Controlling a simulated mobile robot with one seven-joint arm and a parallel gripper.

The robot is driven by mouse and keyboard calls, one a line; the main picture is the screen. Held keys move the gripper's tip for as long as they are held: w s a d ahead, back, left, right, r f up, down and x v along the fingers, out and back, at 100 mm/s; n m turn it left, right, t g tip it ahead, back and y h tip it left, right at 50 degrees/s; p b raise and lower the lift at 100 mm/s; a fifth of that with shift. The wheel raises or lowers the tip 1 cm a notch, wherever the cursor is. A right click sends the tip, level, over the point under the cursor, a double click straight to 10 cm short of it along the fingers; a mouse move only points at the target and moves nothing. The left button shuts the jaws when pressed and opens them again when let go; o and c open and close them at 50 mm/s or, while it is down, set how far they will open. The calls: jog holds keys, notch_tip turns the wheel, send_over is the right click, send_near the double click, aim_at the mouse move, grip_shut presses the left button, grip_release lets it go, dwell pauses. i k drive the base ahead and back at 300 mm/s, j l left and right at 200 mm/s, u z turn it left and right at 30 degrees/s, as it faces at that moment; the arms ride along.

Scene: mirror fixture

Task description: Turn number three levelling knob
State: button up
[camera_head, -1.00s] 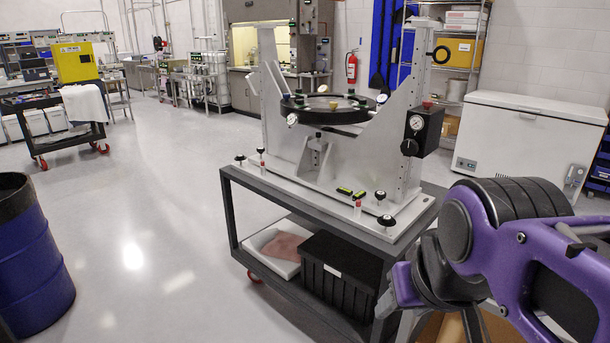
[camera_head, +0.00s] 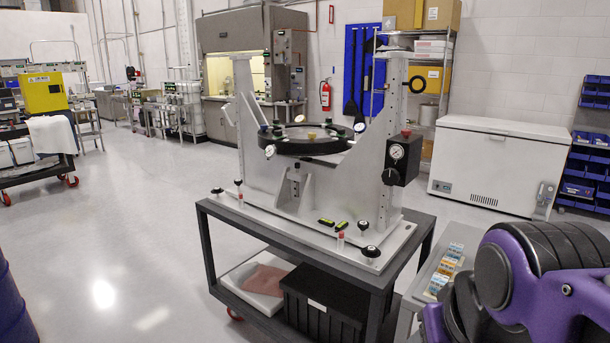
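The mirror fixture (camera_head: 300,205) is a pale metal frame on a dark cart, with a round black-rimmed mirror cell (camera_head: 305,142) between its uprights. Black knobs sit along its base plate: one at the left end (camera_head: 217,191), one near the left upright (camera_head: 238,183), one near the right upright (camera_head: 363,226) and one at the front right corner (camera_head: 371,252). I cannot read numbers on them, so I cannot tell which is number three. Purple and black links of my arm fill the lower right. My gripper is not in view.
The cart (camera_head: 290,255) holds a black bin (camera_head: 325,305) and a white tray below. A side table with small boxes (camera_head: 445,270) stands between the cart and my arm. A white chest freezer (camera_head: 495,165) is behind. Clear floor lies to the left.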

aim_at(238, 182)
jog(key=i+j+z, duration=0.3)
jog(key=j+z, duration=0.35)
jog(key=i+j+z, duration=0.15)
jog(key=j, duration=0.25)
jog(key=i+j+z, duration=0.1)
jog(key=j, duration=0.3)
jog(key=i+j, duration=0.1)
jog(key=j, duration=0.4)
jog(key=i+j+z, duration=0.1)
jog(key=j, duration=0.4)
jog(key=i+j, duration=0.15)
jog(key=j, duration=0.35)
jog(key=i+j, duration=0.1)
jog(key=j, duration=0.4)
jog(key=i+j+z, duration=0.1)
jog(key=j, duration=0.4)
